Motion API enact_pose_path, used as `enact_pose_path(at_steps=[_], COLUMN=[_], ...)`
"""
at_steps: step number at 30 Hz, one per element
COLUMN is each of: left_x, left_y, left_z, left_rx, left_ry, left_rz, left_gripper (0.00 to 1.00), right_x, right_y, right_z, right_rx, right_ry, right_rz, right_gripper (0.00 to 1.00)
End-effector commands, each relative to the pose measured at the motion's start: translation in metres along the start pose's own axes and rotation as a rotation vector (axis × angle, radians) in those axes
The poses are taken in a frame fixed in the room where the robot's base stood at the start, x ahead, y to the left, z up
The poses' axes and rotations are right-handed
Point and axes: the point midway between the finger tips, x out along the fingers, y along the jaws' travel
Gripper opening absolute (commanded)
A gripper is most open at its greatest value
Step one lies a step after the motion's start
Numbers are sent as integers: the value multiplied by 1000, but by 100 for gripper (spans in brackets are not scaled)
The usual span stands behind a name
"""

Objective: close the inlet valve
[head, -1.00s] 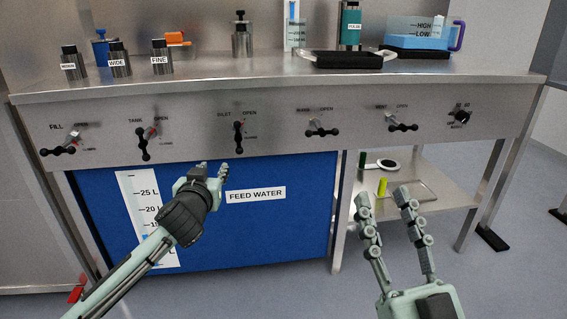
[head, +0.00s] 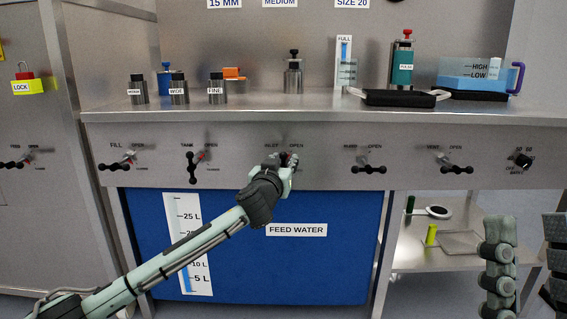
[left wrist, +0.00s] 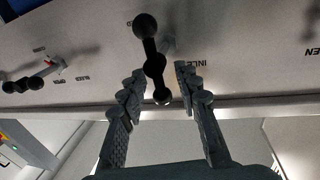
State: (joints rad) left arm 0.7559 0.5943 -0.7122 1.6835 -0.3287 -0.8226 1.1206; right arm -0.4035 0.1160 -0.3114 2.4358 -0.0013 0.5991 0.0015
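The inlet valve is the middle valve of the row on the steel panel. In the head view it is mostly hidden behind my left gripper (head: 290,170). The left wrist view shows its black knobbed handle (left wrist: 152,58) standing roughly upright in the picture, beside the INLET label (left wrist: 307,66). My left gripper also shows in that view (left wrist: 160,75); its fingers are apart, one on each side of the handle's near end. I cannot tell whether they touch it. My right gripper (head: 525,250) is open and empty at the lower right, in front of the lower shelf.
The blue FEED WATER tank (head: 335,265) is below the panel. Jars, a black tray (head: 395,99) and a blue container (head: 468,84) stand on the bench (head: 260,108).

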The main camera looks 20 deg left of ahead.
Motion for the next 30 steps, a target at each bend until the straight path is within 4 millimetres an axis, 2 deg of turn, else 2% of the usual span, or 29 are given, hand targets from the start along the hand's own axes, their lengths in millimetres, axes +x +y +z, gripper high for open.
enact_pose_path(at_steps=[4, 5, 12, 21, 26, 30], left_x=[0, 0, 0, 0, 0, 0], left_y=[0, 0, 0, 0, 1, 3], left_z=[0, 0, 0, 0, -2, -3], left_rx=[0, 0, 0, 9, 50, 110], left_ry=[0, 0, 0, -3, -13, -26], left_rz=[0, 0, 0, 0, 0, 0], left_gripper=[32, 30, 0, 0, 0, 0], right_x=[0, 0, 0, 3, 4, 4], right_y=[0, 0, 0, 0, -2, -6], right_z=[0, 0, 0, 3, 22, 44], right_rx=[0, 0, 0, 0, 8, 18], right_ry=[1, 1, 0, -19, -148, -305], right_rz=[0, 0, 0, 0, 1, -1], right_gripper=[40, 40, 40, 40, 40, 40])
